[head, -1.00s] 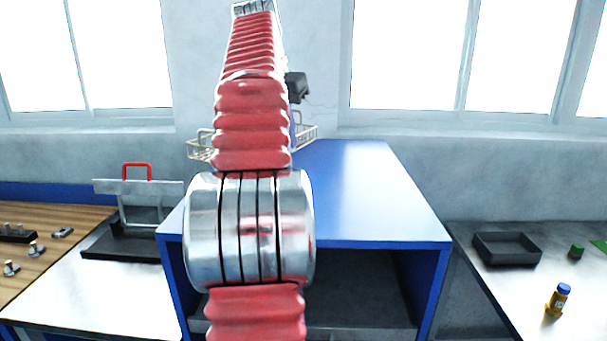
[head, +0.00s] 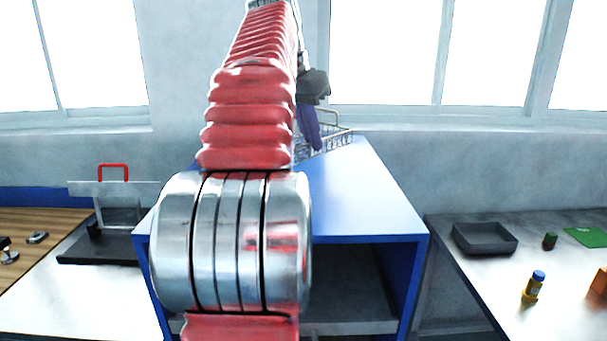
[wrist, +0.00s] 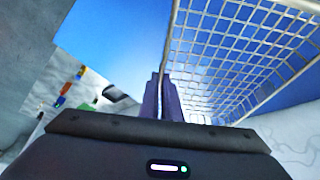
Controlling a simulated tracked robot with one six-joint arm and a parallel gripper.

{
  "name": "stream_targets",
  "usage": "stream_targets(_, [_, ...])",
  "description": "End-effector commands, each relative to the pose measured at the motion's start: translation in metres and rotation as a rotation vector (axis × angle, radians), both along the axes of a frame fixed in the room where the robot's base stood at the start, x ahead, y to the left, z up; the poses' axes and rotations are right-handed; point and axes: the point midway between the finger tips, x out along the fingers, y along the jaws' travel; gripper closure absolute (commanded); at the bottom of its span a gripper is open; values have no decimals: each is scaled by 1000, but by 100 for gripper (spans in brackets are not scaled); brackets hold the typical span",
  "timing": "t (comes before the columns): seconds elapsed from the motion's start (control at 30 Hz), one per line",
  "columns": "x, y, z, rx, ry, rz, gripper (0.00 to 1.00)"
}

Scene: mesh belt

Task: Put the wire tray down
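The wire tray (head: 335,141) is a pale metal mesh basket with a looped handle. In the head view it shows at the back of the blue cabinet's top (head: 362,195), partly hidden behind my arm. In the wrist view the wire tray (wrist: 235,48) fills the upper right, with blue surface seen through its mesh. My gripper (wrist: 162,92) has purple fingers close together, with the tray's edge wire between them. In the head view my gripper (head: 308,127) is at the tray's near side. I cannot tell whether the tray touches the cabinet top.
The front of the cabinet top is clear. On the left stands a black-based rack with a red handle (head: 112,172). A wall with windows is behind.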

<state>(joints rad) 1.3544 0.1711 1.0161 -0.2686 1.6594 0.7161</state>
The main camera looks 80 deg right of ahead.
Motion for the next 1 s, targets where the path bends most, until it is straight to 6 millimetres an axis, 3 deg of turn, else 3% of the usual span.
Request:
stream_targets(0.33, [-1,1,-39,1,0,-1,100])
stream_targets(0.77, [-1,0,-45,-1,0,-3,100])
stream_targets(1.0, [-2,0,-68,1,0,-3,100])
